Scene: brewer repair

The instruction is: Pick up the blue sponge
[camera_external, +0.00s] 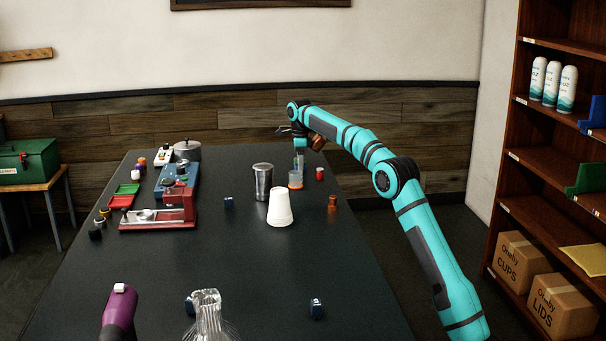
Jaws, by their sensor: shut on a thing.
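My gripper (299,159) points down over the far right part of the dark table, with my arm reaching in from the right. It is shut on a small bluish thing, too small and too far away to make out clearly; I cannot tell whether it is the blue sponge. Just below it stands a small grey-and-orange container (296,180); I cannot tell whether they touch. No other thing in view is clearly a sponge.
A metal cup (263,182) and an upturned white cup stack (280,207) stand close by. A red jar (319,174) is to the right. A red-and-blue machine (172,204) fills the left. Small blue blocks (229,202), a glass vessel (207,318) and a purple tool (119,314) are nearer.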

